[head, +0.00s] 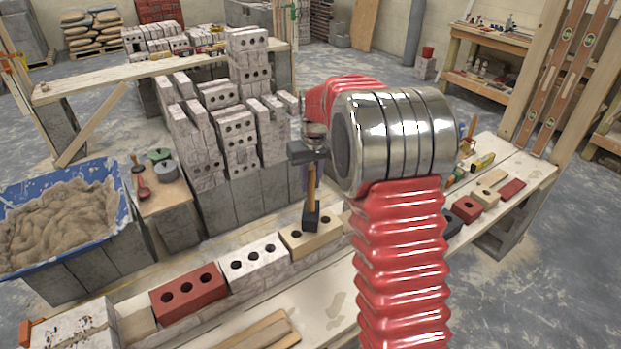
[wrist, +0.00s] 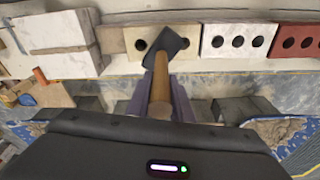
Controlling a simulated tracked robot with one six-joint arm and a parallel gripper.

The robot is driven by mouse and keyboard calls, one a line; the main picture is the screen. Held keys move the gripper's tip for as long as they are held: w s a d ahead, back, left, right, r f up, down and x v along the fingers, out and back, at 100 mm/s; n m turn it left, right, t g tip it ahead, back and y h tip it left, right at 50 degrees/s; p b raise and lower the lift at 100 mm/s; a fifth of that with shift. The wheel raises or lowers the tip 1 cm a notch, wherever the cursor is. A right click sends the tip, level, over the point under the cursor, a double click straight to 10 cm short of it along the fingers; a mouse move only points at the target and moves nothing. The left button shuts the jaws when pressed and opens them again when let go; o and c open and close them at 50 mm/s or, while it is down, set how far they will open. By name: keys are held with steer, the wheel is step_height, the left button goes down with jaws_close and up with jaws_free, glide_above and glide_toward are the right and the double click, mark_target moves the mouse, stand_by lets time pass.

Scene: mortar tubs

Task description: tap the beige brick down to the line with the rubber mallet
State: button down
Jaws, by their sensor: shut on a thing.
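The beige brick (head: 325,241) lies in the row on the low wall, at the right end of the bricks I see there in the head view. It also shows at the top of the wrist view (wrist: 134,48). My gripper (head: 309,178) is shut on the wooden handle of the rubber mallet (head: 311,217). The mallet hangs head down, its black head (wrist: 173,44) over the middle of the brick and hiding part of its top. I cannot tell whether head and brick touch. I cannot make out the line clearly.
A white brick (head: 254,263) and a red brick (head: 187,293) follow to the left. A blue tub (head: 128,225) of mortar stands at the left. Stacked bricks (head: 236,145) rise behind the wall. A plank bench (head: 513,193) with loose bricks is at the right.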

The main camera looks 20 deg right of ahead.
step_height(320, 180, down, 2)
steer(key=shift+f, duration=0.2)
steer(key=shift+r, duration=2.05)
steer(key=shift+f, duration=0.35)
